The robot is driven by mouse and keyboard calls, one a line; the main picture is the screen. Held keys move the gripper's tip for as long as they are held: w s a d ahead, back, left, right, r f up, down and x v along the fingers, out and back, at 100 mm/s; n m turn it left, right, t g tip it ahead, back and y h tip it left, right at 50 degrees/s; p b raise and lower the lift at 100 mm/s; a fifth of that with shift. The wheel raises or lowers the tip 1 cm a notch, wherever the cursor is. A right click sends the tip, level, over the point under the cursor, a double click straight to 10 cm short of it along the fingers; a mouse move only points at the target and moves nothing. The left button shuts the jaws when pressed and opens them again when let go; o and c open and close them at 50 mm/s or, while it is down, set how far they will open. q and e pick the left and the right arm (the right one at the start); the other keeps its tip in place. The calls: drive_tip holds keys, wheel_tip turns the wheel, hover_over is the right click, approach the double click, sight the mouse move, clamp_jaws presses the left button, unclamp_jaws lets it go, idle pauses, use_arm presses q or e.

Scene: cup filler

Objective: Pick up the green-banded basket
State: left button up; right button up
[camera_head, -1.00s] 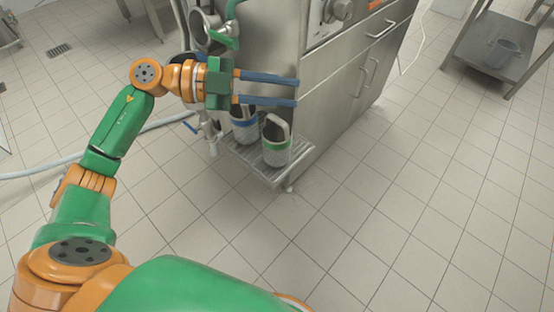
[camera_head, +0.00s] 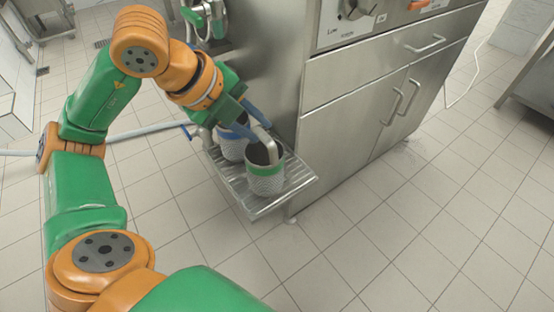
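The green-banded basket (camera_head: 265,178) is a grey mesh cup with a green band near its rim and a light upright handle. It stands upright on a slatted metal shelf (camera_head: 252,206) on the machine's side. The blue-banded basket (camera_head: 232,148) stands just behind it, to the left, partly hidden. My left gripper (camera_head: 256,122) points down at the green-banded basket's top, its blue fingers spread apart near the handle. One finger is partly hidden, and I cannot tell whether they touch the handle. My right gripper is not in view.
The steel cabinet (camera_head: 350,119) with a drawer and doors stands right of the shelf. A pale hose (camera_head: 150,129) crosses the floor at left. The tiled floor in front is clear.

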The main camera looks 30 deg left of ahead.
sight(265, 138)
use_arm(q)
drive_tip(key=b+x, duration=0.1)
drive_tip(key=x, duration=0.4)
drive_tip(key=shift+s+f+b, duration=0.3)
drive_tip(key=shift+b, duration=0.05)
clamp_jaws()
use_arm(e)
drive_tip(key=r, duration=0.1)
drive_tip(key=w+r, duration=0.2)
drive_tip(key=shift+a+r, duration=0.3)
use_arm(q)
drive_tip(key=shift+r, duration=0.1)
